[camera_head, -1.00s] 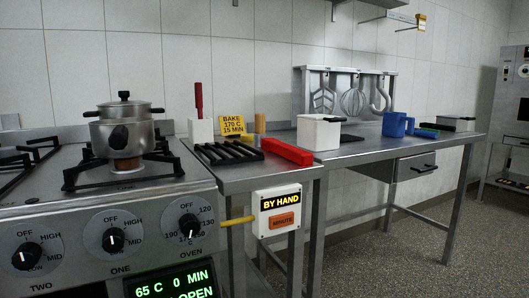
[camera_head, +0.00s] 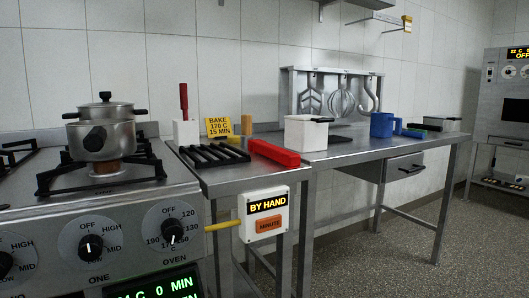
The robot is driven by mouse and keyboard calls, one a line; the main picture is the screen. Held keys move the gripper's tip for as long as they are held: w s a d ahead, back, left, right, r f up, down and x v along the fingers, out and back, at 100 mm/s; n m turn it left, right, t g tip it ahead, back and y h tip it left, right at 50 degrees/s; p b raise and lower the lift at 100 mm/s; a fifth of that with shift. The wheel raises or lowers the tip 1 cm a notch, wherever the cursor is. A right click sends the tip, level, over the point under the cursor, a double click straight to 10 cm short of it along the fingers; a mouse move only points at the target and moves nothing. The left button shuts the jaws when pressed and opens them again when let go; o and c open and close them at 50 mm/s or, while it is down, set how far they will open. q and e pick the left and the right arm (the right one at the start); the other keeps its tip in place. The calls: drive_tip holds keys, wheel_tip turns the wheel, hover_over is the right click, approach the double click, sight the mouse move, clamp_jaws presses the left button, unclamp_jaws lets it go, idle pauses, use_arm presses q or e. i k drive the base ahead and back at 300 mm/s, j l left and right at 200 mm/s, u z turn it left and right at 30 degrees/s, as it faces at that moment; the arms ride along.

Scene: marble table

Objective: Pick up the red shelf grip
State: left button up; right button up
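The red shelf grip (camera_head: 273,153) lies on the steel counter (camera_head: 240,180), close to its front right edge. It is a long red bar joined or set against a black rack (camera_head: 212,154) to its left; I cannot tell whether they are attached. Another red handle (camera_head: 184,98) stands upright in a white holder (camera_head: 186,132) behind the rack. Neither of my grippers shows in the head view.
A stove with a steel pot (camera_head: 105,128) stands at the left. A white box (camera_head: 306,133) and a blue jug (camera_head: 382,125) stand on the table to the right. A "BY HAND" box (camera_head: 264,213) hangs at the counter's front. Floor at the right is clear.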

sight(290, 160)
drive_tip(key=l+u, duration=0.1)
drive_tip(key=u, duration=0.3)
drive_tip(key=i+l+u, duration=0.1)
drive_tip(key=u, duration=0.3)
drive_tip(key=l+u, duration=0.2)
drive_tip(key=u, duration=0.2)
drive_tip(key=l+u, duration=0.35)
drive_tip(key=l, duration=0.2)
drive_tip(key=k+l+u, duration=0.1)
drive_tip(key=l+u, duration=0.2)
drive_tip(key=l, duration=0.2)
